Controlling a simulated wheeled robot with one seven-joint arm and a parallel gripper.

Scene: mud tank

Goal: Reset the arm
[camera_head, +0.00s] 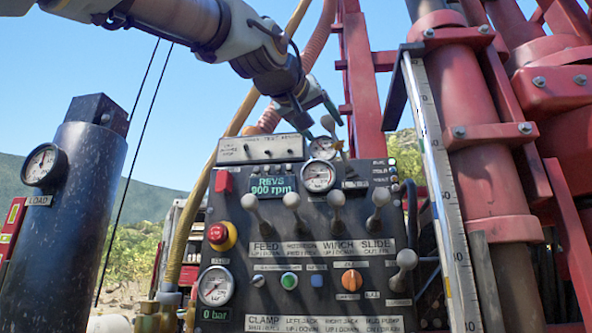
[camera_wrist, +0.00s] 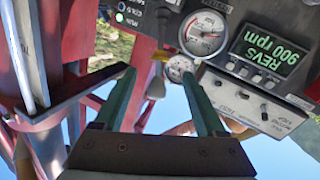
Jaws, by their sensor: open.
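My gripper (camera_head: 334,112) is at the end of my arm, which reaches in from the top left in the head view. It hangs above the top right of the dark control panel (camera_head: 330,215), near a small gauge (camera_head: 322,147) and a pale lever knob (camera_head: 328,122). In the wrist view my gripper (camera_wrist: 158,73) shows two green fingers spread apart, with nothing held between them. The small gauge (camera_wrist: 179,68) and a pale knob (camera_wrist: 155,88) appear beyond the fingers. Whether a finger touches the knob cannot be told.
Several pale-knobbed levers (camera_head: 292,201) stand on the panel below a display (camera_head: 273,187), with a red stop button (camera_head: 221,236) at left. A red mast (camera_head: 360,90) and a scale bar (camera_head: 440,190) rise at right. A dark cylinder (camera_head: 75,210) stands left. Open sky lies upper left.

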